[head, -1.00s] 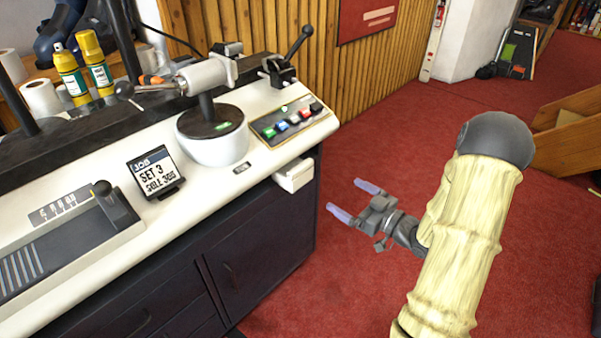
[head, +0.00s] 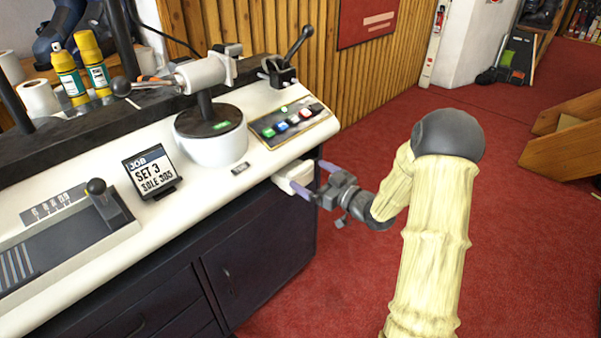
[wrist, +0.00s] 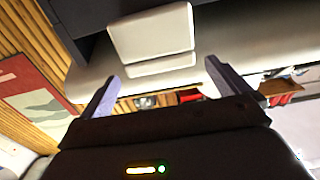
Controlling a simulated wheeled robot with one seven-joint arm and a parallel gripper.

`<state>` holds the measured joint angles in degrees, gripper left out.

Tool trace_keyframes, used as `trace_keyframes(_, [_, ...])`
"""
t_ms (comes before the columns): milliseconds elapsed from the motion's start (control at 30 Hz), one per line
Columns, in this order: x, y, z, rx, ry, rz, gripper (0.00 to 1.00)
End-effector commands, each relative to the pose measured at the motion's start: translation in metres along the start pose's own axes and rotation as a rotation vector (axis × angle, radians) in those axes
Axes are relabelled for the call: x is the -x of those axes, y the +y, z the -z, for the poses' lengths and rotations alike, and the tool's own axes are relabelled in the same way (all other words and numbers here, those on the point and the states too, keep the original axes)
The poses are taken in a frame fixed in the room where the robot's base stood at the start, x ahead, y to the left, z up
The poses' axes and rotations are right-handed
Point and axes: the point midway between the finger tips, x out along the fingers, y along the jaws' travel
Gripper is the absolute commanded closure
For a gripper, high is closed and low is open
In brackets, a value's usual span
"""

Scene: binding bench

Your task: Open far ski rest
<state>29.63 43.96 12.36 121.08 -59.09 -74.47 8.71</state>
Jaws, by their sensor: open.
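A small white block, which looks like the far ski rest (head: 292,176), sticks out from the front of the bench near its right end. In the wrist view the white block (wrist: 152,34) lies just beyond the fingertips, roughly centred between them. My gripper (head: 311,177) is open beside the block, its two lavender fingers pointing at the bench. In the wrist view the gripper (wrist: 162,72) shows nothing between its fingers. The near finger overlaps the block's edge in the head view; I cannot tell whether they touch.
The white bench top (head: 212,178) carries a clamp on a round pedestal (head: 212,140), a button panel (head: 287,124), a black lever (head: 290,60) and a job display (head: 152,172). Dark cabinets (head: 240,255) stand below.

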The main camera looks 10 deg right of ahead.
Motion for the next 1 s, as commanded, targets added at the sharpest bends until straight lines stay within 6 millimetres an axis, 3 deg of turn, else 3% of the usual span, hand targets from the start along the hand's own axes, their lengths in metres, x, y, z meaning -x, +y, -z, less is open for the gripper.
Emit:
trace_keyframes(100, [-0.022, -0.001, -0.002, 0.001, 0.002, 0.002, 0.0])
trace_keyframes(300, [-0.045, 0.0, -0.001, -0.001, 0.001, 0.001, 0.0])
trace_keyframes(633, [-0.049, 0.0, 0.0, -0.001, 0.0, -0.002, 0.0])
trace_keyframes(900, [-0.048, 0.0, 0.0, -0.001, 0.0, -0.001, 0.51])
trace_keyframes(1000, [-0.048, 0.0, 0.0, -0.001, 0.0, -0.001, 0.54])
